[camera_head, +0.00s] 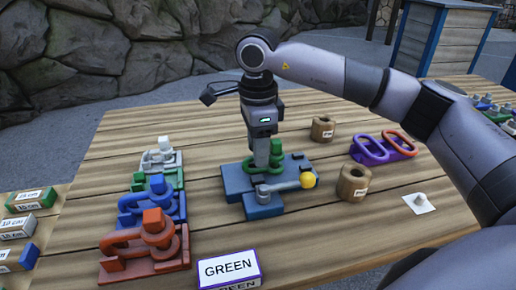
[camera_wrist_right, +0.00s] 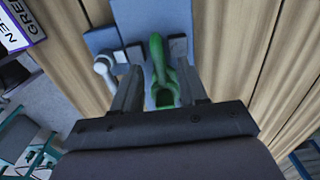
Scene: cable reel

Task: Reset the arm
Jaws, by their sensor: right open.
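My right arm comes in from the right in the head view and hangs its gripper (camera_head: 266,150) down over a blue block-like fixture (camera_head: 237,182) in the middle of the table. A green cable piece (camera_wrist_right: 160,72) lies on the fixture. In the right wrist view my right gripper (camera_wrist_right: 160,92) is open, with its two fingers apart on either side of the green piece. Whether the fingers touch it cannot be told. A lever with a yellow ball knob (camera_head: 308,180) sits at the fixture's front right. My left gripper is not in view.
Red (camera_head: 146,250), blue (camera_head: 152,205), green and white cable holders stand in a row at left. A GREEN sign (camera_head: 229,269) stands at the front. Two wooden spools (camera_head: 352,183) and a purple holder (camera_head: 383,149) with purple and orange loops are at right. Bare table lies between.

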